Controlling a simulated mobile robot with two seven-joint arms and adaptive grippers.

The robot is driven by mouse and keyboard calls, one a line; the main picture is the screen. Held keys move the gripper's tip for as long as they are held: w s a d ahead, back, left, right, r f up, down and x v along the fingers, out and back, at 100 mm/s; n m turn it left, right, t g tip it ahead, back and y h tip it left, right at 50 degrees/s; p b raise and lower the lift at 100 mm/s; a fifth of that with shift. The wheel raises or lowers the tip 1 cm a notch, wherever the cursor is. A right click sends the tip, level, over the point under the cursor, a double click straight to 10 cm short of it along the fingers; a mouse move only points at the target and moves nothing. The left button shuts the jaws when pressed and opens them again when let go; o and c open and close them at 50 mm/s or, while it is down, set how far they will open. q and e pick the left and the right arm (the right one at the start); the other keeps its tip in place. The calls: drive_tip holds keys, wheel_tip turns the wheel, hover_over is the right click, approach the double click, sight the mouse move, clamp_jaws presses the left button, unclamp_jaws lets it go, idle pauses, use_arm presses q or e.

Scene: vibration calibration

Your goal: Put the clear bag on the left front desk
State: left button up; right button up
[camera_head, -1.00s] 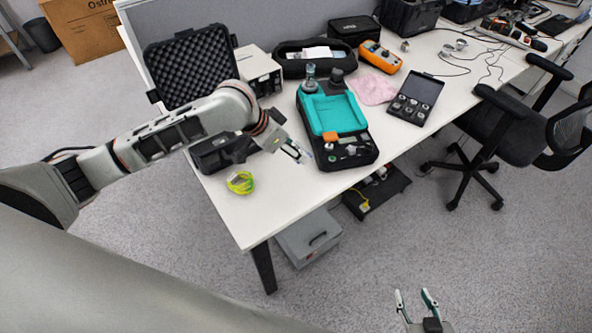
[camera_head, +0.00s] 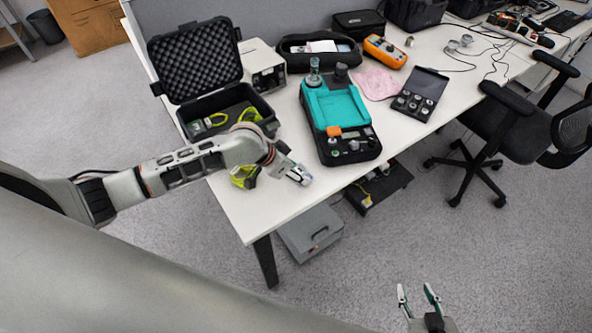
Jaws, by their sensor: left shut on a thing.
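My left gripper (camera_head: 299,175) is over the front left part of the white desk (camera_head: 240,215). It is shut on a small pale, see-through thing that looks like the clear bag (camera_head: 302,177). The bag is small in view and mostly hidden by the fingers; I cannot tell whether it touches the desk top. My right gripper (camera_head: 419,292) is open and empty, low at the bottom right over the floor, away from the desk.
An open black case (camera_head: 194,62) with yellow-green items stands at the back left. A teal-topped device (camera_head: 338,105) stands right of my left gripper. The desk's front left corner is clear.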

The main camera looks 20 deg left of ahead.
use_arm(q)
drive_tip(key=o, duration=0.9)
drive_tip(key=v, duration=1.2)
